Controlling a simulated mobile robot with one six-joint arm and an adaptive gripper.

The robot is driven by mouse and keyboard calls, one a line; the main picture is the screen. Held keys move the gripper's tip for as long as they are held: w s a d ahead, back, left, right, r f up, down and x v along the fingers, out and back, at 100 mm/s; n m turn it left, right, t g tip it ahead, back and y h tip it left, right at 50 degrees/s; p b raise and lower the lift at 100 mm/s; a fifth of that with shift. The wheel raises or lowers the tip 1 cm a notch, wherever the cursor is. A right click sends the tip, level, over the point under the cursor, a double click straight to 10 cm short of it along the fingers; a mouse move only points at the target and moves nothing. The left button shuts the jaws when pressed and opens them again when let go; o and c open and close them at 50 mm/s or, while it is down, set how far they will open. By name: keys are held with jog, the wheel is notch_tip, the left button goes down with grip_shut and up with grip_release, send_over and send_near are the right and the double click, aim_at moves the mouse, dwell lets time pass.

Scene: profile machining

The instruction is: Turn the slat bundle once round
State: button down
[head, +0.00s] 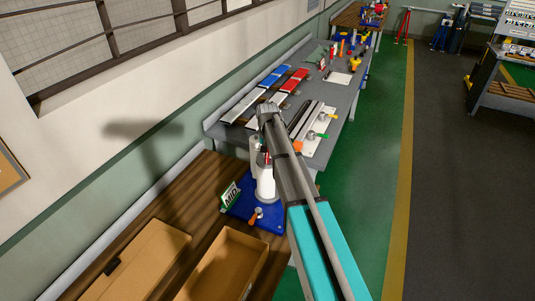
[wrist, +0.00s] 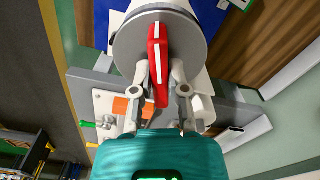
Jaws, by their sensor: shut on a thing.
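The slat bundle (wrist: 158,62) is a narrow red piece with a white stripe, in the upper middle of the wrist view. My gripper (wrist: 159,72) has one finger on each side of it and is shut on it. Beyond the bundle is a round grey disc (wrist: 190,42). In the head view my arm crosses the middle, and only a little red of the bundle (head: 267,159) shows above a white round stand (head: 265,186) on a blue base. Whether the bundle touches the disc cannot be told.
A small sign (head: 230,196) and an orange-handled clamp (head: 256,215) are on the blue base. Open cardboard boxes (head: 232,262) stand nearby on the wooden table. A grey bench (head: 331,104) behind holds blue and red slats (head: 293,81) and a clamp fixture (head: 318,135).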

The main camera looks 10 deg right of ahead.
jog(key=shift+m, duration=0.4)
jog(key=m, duration=0.9)
jog(key=shift+m, duration=0.4)
jog(key=m, duration=1)
dwell(0.4)
jog(key=c, duration=0.6)
grip_release()
jog(key=shift+c, duration=0.2)
